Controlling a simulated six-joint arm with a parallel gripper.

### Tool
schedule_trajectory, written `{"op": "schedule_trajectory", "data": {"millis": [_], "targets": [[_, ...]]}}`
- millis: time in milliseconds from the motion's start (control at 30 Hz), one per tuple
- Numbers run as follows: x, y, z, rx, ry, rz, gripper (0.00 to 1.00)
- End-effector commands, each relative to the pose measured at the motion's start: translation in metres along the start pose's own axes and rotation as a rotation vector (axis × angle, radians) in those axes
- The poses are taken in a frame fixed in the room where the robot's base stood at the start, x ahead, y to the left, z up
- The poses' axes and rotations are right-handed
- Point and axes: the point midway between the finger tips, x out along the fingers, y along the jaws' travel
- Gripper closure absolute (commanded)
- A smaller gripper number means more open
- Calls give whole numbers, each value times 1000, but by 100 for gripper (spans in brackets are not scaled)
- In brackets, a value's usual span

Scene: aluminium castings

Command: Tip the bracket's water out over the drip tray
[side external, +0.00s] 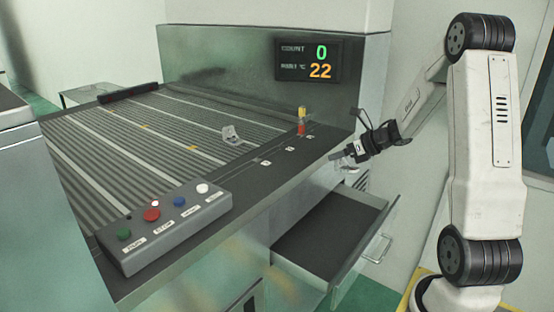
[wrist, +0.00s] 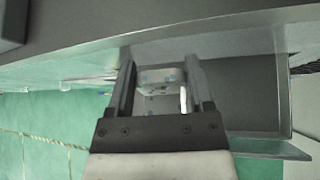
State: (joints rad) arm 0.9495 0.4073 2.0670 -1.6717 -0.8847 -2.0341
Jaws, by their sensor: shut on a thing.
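My gripper (side external: 345,154) is in front of the machine's right edge, above the open drawer-like tray (side external: 374,208), which I take as the drip tray. In the wrist view my gripper (wrist: 159,66) is shut on a pale metal bracket (wrist: 158,77), held between the two fingers. Small bluish marks show on the bracket; I cannot tell whether they are water. The bracket is too small in the side view to judge its tilt. The dark tray (wrist: 250,105) also shows below and to the right of the fingers in the wrist view.
Another small casting (side external: 230,134) sits on the ribbed conveyor (side external: 130,135). A button panel (side external: 165,225) stands at the front, and a small stack light (side external: 301,122) at the right edge. A display (side external: 308,61) reads 0 and 22. Green floor lies below the tray.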

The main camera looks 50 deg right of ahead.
Motion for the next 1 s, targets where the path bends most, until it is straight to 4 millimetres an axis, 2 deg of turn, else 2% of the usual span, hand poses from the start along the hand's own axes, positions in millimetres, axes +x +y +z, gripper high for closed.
{"op": "schedule_trajectory", "data": {"millis": [600, 1000], "targets": [[0, 0, 0, -195, -181, -80, 95], [0, 0, 0, -220, -201, -91, 95]]}}
